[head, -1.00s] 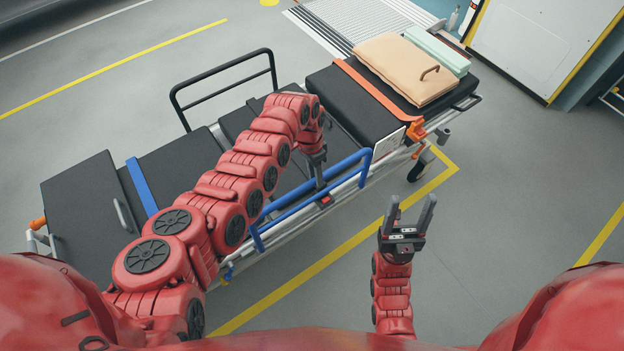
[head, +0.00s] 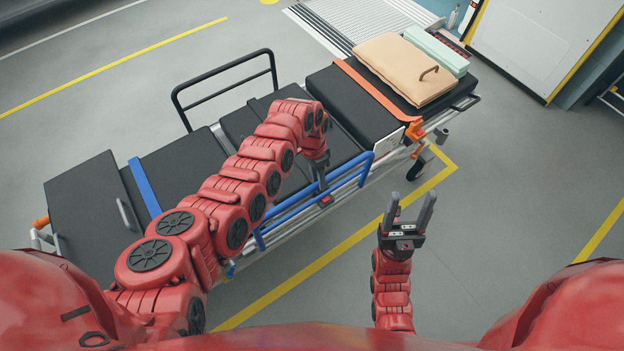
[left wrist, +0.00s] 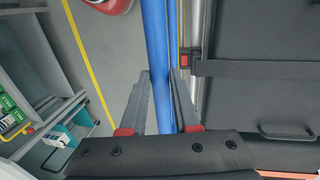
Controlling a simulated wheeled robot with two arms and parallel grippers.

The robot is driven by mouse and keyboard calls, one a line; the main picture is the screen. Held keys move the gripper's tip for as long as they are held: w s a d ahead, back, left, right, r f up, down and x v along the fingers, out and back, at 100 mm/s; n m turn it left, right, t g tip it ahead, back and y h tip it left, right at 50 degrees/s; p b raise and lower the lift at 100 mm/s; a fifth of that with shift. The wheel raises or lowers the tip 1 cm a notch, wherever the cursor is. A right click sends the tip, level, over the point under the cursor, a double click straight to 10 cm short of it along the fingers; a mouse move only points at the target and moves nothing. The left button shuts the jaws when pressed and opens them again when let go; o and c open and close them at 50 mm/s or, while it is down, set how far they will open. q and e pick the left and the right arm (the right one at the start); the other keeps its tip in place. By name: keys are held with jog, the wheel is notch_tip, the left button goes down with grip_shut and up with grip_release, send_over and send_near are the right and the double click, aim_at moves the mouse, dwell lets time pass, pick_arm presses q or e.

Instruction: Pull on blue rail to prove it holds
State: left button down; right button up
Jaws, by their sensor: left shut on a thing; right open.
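The blue rail (head: 300,208) runs along the near side of the black-padded stretcher (head: 172,170). It stands raised at the stretcher's side. My left gripper (head: 321,188) reaches over the stretcher and is shut on the blue rail near its middle. In the left wrist view the blue rail (left wrist: 156,60) passes between the two grey fingers (left wrist: 160,85). My right gripper (head: 411,215) is open and empty, above the floor to the right of the stretcher.
A tan blanket (head: 400,72) and a mint-green folded item (head: 437,50) lie on the stretcher's raised end, near an orange strap (head: 378,90). A black rail (head: 222,80) stands on the far side. A ramp (head: 350,20) lies behind. Floor at the right is clear.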

pick_arm(q)
jog(key=shift+s+d+f, duration=0.15)
jog(key=shift+s+d, duration=0.05)
jog(key=shift+s, duration=0.05)
jog(key=shift+w+a+b, duration=0.2)
jog(key=shift+b, duration=0.45)
jog(key=shift+w+a+r+b, duration=0.2)
jog(key=shift+w+b, duration=0.15)
jog(key=shift+w, duration=0.1)
jog(key=shift+a, duration=0.1)
grip_release()
